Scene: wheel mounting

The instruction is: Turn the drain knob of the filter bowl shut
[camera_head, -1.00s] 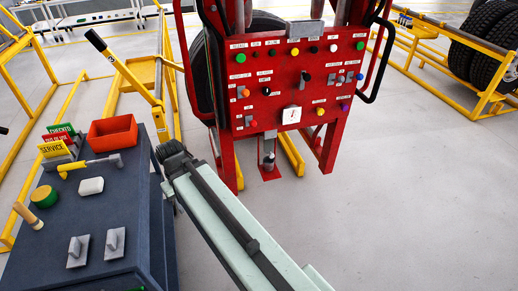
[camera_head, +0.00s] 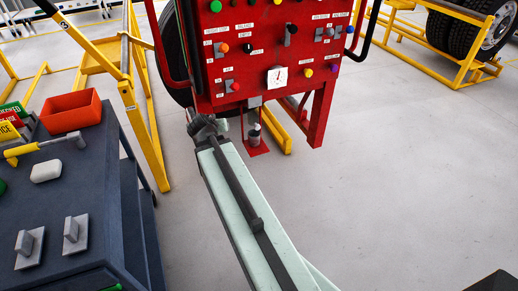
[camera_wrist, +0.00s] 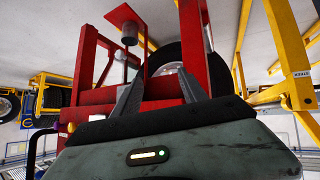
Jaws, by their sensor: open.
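The filter bowl (camera_head: 254,131) is a small grey and dark cylinder hanging below the red control panel, above a red plate. It also shows in the inverted wrist view (camera_wrist: 121,57), with a dark round part (camera_wrist: 129,34) at its end that may be the drain knob. The knob's setting is too small to tell. My gripper (camera_head: 207,126) is left of the bowl and apart from it in the head view. In the wrist view its two grey fingers (camera_wrist: 161,74) are spread, with nothing seen held between them.
The red control panel (camera_head: 265,50) carries several knobs and a gauge (camera_head: 277,77). A red leg (camera_head: 322,112) stands right of the bowl and a tyre (camera_head: 177,55) behind left. A dark workbench (camera_head: 75,180) fills the left.

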